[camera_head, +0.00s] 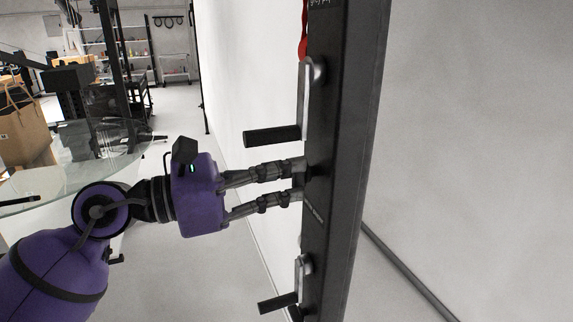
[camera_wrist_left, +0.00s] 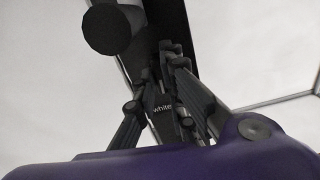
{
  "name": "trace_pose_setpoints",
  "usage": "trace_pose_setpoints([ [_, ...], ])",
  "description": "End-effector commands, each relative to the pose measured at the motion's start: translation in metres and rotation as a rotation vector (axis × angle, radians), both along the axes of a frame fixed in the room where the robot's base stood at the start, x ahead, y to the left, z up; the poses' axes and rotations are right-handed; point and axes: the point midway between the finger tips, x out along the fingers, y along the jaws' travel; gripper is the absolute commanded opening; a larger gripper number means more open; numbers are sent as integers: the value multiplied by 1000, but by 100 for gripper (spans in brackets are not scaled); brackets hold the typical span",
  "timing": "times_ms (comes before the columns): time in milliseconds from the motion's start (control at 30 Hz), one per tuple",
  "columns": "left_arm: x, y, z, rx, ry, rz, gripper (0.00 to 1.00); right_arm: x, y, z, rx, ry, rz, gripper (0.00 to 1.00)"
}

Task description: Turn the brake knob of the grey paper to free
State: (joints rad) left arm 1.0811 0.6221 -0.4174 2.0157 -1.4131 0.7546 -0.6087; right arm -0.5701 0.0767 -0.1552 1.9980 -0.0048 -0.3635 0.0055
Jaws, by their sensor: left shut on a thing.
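A tall black post (camera_head: 345,150) stands in front of me in the head view, with crank handles and small labels on it. My left gripper (camera_head: 300,178) reaches in from the left, with both fingertips against the post between two cranks. It is shut on a small part there, which appears to be a brake knob, mostly hidden by the fingers. In the left wrist view the fingers (camera_wrist_left: 163,85) close around this spot, and a label reading "white" (camera_wrist_left: 162,108) shows between them. I cannot make out a label for the grey paper. My right gripper is not in view.
An upper crank handle (camera_head: 272,136) juts out just above my left gripper; its round end (camera_wrist_left: 107,30) looms in the left wrist view. A lower crank handle (camera_head: 278,303) sits below. A red part (camera_head: 303,35) is at the top. A glass table (camera_head: 75,160) stands left.

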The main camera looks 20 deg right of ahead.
Motion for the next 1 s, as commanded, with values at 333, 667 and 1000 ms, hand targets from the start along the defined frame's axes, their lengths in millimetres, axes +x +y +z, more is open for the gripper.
trace_pose_setpoints([
  [333, 0, 0, 3, -7, 99, 1, 0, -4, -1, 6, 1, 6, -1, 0],
  [667, 1, 0, 2, -9, 111, 1, 0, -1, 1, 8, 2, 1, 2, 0],
  [1000, 0, 0, 1, -7, 109, 1, 29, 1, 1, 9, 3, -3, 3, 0],
])
